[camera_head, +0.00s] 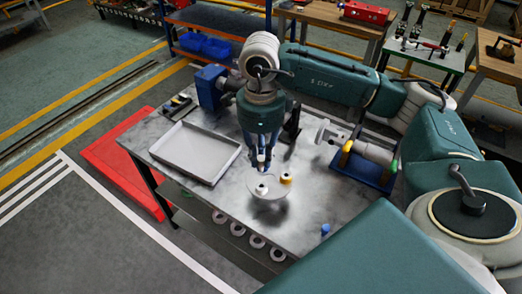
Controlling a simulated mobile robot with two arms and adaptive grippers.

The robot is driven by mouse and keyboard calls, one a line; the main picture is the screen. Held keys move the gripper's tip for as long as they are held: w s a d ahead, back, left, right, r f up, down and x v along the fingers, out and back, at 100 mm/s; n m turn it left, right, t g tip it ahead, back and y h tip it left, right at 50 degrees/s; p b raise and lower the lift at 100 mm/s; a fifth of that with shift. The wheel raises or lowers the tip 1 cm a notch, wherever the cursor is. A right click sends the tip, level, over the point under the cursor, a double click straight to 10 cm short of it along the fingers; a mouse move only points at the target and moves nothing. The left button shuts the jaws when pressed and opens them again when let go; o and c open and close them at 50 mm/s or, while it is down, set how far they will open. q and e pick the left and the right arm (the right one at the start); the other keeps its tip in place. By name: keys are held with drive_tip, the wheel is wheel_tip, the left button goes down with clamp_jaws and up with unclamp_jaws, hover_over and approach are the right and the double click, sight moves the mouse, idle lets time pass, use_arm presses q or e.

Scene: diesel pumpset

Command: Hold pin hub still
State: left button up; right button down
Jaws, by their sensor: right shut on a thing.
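The pin hub (267,194) looks like a pale round disc with a white raised part and an orange-yellow part on its upper side. It is over the front middle of the metal workbench (225,208), with a dark shadow just below it. My right gripper (262,168) points down from above with its fingers at the upper side of the pin hub, shut on it. The exact contact is too small to make out. My left gripper is not in view.
An empty grey tray (184,177) lies at the bench's left. A blue vise-like block (209,88) is at the back left corner. A fixture with a grey cylinder on a blue base (362,175) stands at the right. A small blue piece (325,229) is near the front edge.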

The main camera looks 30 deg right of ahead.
idle(0.4)
drive_tip(key=shift+f+b, duration=0.1)
drive_tip(key=shift+b, duration=0.25)
drive_tip(key=shift+f+b, duration=1.15)
